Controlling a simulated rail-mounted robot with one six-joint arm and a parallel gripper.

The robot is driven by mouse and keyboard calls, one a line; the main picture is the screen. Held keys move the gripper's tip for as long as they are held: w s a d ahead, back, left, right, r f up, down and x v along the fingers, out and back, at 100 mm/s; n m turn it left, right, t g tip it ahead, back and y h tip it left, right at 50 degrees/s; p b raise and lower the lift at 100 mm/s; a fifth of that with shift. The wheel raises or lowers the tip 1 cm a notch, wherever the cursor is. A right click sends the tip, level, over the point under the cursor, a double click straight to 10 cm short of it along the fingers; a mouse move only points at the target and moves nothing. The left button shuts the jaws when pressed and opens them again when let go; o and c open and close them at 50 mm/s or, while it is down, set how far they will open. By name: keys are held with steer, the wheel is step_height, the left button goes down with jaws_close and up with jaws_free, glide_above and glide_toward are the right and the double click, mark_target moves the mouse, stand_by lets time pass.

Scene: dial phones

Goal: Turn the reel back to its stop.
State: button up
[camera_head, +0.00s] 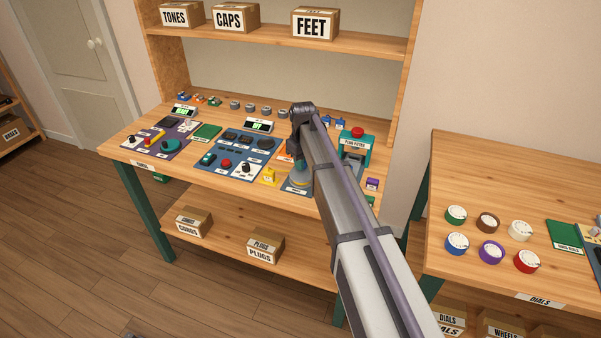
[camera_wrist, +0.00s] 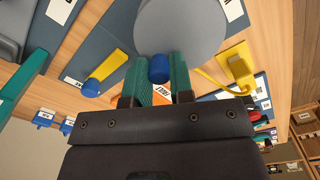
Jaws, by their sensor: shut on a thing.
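The reel is a grey disc (camera_wrist: 186,22) with a blue crank knob (camera_wrist: 159,68) near its edge, on a dark blue plate in the wrist view. My gripper (camera_wrist: 160,78) has its two teal finger pads on either side of the blue knob and is shut on it. In the head view, my gripper (camera_head: 299,166) points down over the reel (camera_head: 300,180), near the front edge of the workbench. My arm and gripper hide much of the reel there, and no stop can be made out.
A yellow lever with a blue end (camera_wrist: 105,73) and a yellow bracket (camera_wrist: 238,64) flank the reel in the wrist view. The teal plug fitter (camera_head: 357,145) stands to its right in the head view. Switch panels (camera_head: 235,153) lie to its left. Coloured dials (camera_head: 490,250) sit on another table.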

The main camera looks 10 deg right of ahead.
mark_target(300, 179)
steer(key=shift+s+a, duration=0.1)
steer(key=shift+a, duration=0.6)
steer(key=shift+s+a, duration=0.25)
steer(key=shift+a, duration=0.3)
steer(key=shift+s+a, duration=0.55)
steer(key=shift+s, duration=0.3)
steer(key=shift+s+d, duration=0.15)
steer(key=shift+s, duration=0.65)
steer(key=shift+s+d, duration=0.6)
steer(key=o, duration=0.6)
steer(key=shift+c, duration=0.2)
step_height(300, 179, up, 8)
steer(key=p, duration=0.8)
